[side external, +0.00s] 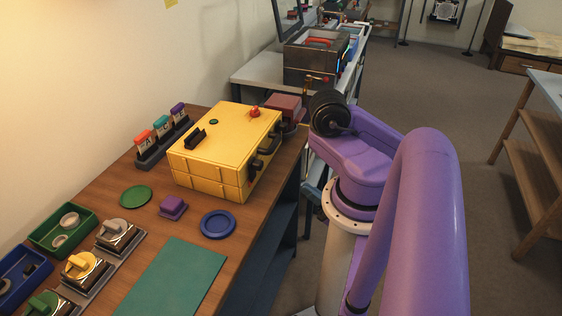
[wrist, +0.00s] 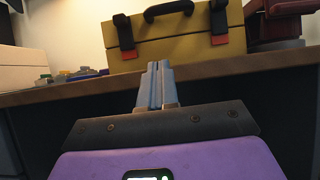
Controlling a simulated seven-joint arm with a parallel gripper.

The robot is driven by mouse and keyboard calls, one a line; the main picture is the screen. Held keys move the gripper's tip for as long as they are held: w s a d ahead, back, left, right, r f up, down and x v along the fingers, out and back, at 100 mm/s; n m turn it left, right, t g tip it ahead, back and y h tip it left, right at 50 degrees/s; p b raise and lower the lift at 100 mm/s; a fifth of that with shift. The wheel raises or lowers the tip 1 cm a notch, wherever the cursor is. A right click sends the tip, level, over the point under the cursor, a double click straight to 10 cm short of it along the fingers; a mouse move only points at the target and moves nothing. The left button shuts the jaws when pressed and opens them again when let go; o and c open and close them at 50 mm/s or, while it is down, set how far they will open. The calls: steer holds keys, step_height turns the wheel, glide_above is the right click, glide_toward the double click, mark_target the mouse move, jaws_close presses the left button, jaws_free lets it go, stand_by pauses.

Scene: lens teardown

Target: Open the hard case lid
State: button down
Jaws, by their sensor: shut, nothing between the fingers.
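The yellow hard case (side external: 222,146) sits on the wooden bench in the side external view, its lid (side external: 228,122) down. A red knob (side external: 255,112) and a black grip (side external: 195,138) are on top. In the wrist view the case (wrist: 180,47) shows its front, with a black handle (wrist: 168,9) between two black latches with red parts, the left latch (wrist: 125,36) and the right latch (wrist: 219,22). I cannot tell whether the latches are fastened. My gripper (wrist: 157,68) is shut and empty, pointing at the case front, apparently apart from it.
The bench edge (wrist: 230,66) lies between my gripper and the case in the wrist view. A dark red object (side external: 286,106) stands beyond the case.

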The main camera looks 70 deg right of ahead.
steer(key=x, duration=0.9)
steer(key=shift+w+a+r, duration=0.1)
steer(key=shift+w, duration=0.05)
steer(key=r, duration=0.1)
steer(key=w+r, duration=0.1)
steer(key=shift+r, duration=0.35)
steer(key=shift+w+r, duration=0.1)
steer(key=shift+r, duration=0.6)
